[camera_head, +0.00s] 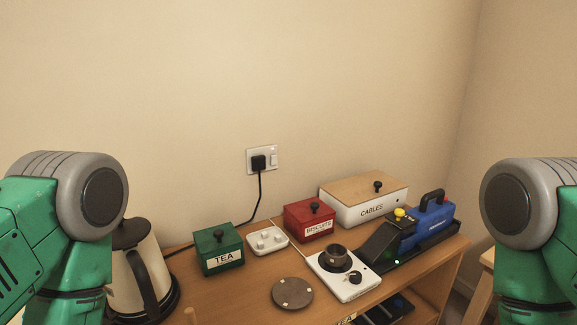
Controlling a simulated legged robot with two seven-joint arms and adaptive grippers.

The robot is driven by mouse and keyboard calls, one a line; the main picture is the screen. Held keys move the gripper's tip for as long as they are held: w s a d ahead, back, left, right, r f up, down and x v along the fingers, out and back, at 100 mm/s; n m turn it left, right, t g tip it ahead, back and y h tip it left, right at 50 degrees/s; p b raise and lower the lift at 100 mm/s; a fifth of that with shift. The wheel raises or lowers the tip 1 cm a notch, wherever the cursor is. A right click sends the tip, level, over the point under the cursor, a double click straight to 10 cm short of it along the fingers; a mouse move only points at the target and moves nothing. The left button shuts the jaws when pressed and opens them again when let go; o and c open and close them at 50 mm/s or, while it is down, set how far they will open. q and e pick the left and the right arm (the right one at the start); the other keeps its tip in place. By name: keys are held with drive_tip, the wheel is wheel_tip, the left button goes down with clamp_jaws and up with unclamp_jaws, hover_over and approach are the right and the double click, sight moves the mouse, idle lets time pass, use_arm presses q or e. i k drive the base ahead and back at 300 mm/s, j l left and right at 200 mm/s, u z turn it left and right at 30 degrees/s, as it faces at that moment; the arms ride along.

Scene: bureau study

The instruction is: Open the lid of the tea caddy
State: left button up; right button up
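The tea caddy (219,250) is a green box with a white TEA label on its front. It stands on the wooden desk, right of the kettle. Its green lid (217,237) is shut and has a dark round knob on top. Green and grey links of my two arms show at the left and right edges. Neither gripper is in view, so I cannot see whether they are open or shut. Nothing of mine touches the caddy in this view.
The kettle (138,270) stands left of the caddy. A white socket block (267,240), red biscuits box (309,221), cables box (362,203), hotplate (343,275) with a small pot, blue device (428,220) and dark round disc (292,293) share the desk (240,302).

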sight(215, 237)
drive_tip(key=l, duration=0.65)
drive_tip(key=i+l, duration=0.1)
drive_tip(key=l, duration=0.55)
drive_tip(key=i+j, duration=0.25)
drive_tip(key=j, duration=0.25)
